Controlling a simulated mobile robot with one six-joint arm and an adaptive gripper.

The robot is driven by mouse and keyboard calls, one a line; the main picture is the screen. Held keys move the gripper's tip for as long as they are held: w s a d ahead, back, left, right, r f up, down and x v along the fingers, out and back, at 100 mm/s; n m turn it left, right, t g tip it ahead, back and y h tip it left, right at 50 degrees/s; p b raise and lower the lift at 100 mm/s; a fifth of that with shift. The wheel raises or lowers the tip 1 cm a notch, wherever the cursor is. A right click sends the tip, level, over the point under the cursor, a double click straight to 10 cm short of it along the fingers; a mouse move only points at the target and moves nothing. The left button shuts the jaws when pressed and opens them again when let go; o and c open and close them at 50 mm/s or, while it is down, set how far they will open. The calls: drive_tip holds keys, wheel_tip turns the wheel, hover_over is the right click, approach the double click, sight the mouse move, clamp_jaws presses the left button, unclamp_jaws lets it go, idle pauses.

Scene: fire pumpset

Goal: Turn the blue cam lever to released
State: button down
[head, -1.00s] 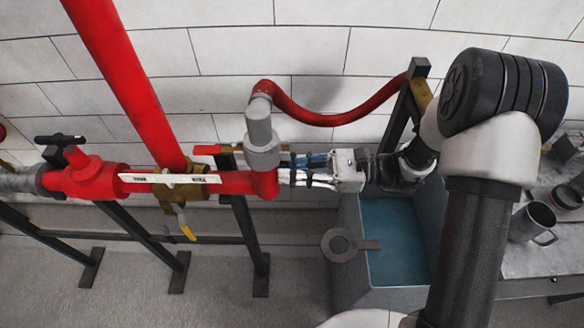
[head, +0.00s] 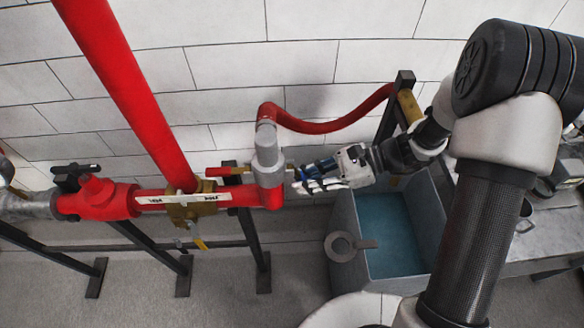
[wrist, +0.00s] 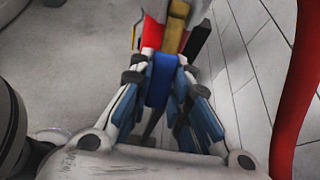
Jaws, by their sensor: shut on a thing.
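The blue cam lever (wrist: 158,88) shows in the wrist view as a short blue block between my fingers, in front of a red and brass-coloured fitting. My gripper (wrist: 160,68) is shut on it, with one finger at each side. In the head view my gripper (head: 298,178) reaches left from the arm, tilted, with its tips close to the grey coupling (head: 267,150) on the red pipe end. The lever cannot be told apart from my blue-marked fingers in that view.
A red pipe (head: 160,198) with a brass valve (head: 188,205) runs left. A red hose (head: 330,127) arches behind my gripper. Below stand a blue-grey open bin (head: 372,284) and a flat ring with a tab (head: 341,246). A bench (head: 500,245) stands at right.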

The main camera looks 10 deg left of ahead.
drive_tip(key=r+h+p, duration=0.1)
drive_tip(key=p, duration=0.1)
drive_tip(key=d+r+h+p, duration=0.1)
drive_tip(key=h+p, duration=0.1)
drive_tip(key=p, duration=0.1)
drive_tip(key=shift+w+d+r+t+h, duration=0.2)
drive_tip(key=shift+t+h, duration=0.1)
drive_tip(key=shift+t, duration=0.1)
drive_tip(key=r+h+p, duration=0.1)
drive_tip(key=h+p, duration=0.1)
drive_tip(key=p, duration=0.3)
drive_tip(key=d+r+t+h+p, duration=0.1)
drive_tip(key=h+p, duration=0.1)
drive_tip(key=p, duration=0.3)
drive_tip(key=r+h+p, duration=0.1)
drive_tip(key=h+p, duration=0.2)
drive_tip(key=p, duration=0.2)
drive_tip(key=shift+w+d+r+t+p, duration=0.15)
drive_tip(key=shift+r+t+p, duration=0.05)
drive_tip(key=shift+t+p, duration=0.2)
drive_tip(key=shift+f+p, duration=0.1)
drive_tip(key=shift+p, duration=0.25)
drive_tip(key=c, duration=1.5)
unclamp_jaws()
